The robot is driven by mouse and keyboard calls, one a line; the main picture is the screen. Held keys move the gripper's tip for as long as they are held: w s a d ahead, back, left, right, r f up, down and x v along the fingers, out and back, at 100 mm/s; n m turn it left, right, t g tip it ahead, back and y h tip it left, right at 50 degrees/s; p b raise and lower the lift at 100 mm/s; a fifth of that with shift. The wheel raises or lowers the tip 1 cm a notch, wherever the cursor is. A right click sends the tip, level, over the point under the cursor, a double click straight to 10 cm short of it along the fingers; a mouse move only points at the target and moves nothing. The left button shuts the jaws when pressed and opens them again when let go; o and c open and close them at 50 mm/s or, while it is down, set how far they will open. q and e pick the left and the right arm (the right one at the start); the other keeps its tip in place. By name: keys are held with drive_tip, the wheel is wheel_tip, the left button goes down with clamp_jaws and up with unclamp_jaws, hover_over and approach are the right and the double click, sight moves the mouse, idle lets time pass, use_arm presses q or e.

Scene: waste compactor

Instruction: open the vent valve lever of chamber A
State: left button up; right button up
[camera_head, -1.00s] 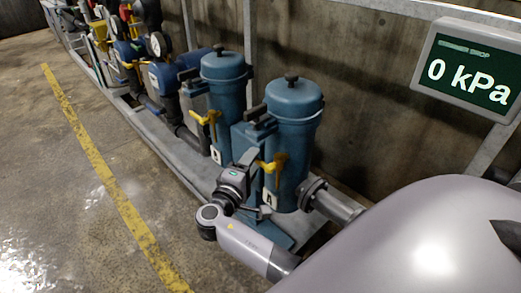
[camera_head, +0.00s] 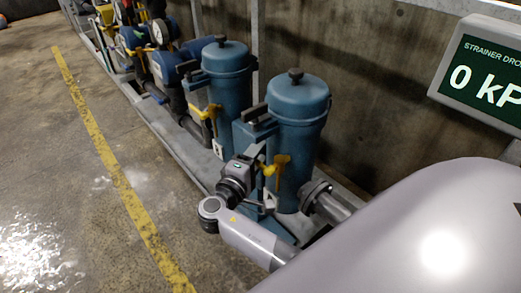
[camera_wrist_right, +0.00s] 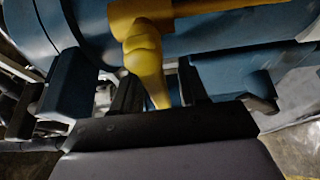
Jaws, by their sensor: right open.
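Two blue lidded chambers stand side by side, a near one (camera_head: 297,115) and a far one (camera_head: 228,80). Each has a yellow lever at its front, the near lever (camera_head: 280,168) and the far lever (camera_head: 208,112). I cannot read which chamber is A. My right gripper (camera_head: 267,182) is at the near chamber's lever. In the right wrist view, the yellow lever (camera_wrist_right: 145,60) points down between the spread dark fingers of my right gripper (camera_wrist_right: 160,88). The fingers are open, with room on both sides of the lever. My left gripper is out of view.
A display (camera_head: 485,75) reading 0 kP, cut off at the frame edge, is at the upper right. A flanged pipe (camera_head: 325,203) leaves the near chamber's base. More valves and pipes line the wall behind. The floor left of the yellow line (camera_head: 125,190) is clear.

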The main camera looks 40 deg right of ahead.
drive_tip(key=shift+d, duration=0.1)
clamp_jaws()
idle(0.3)
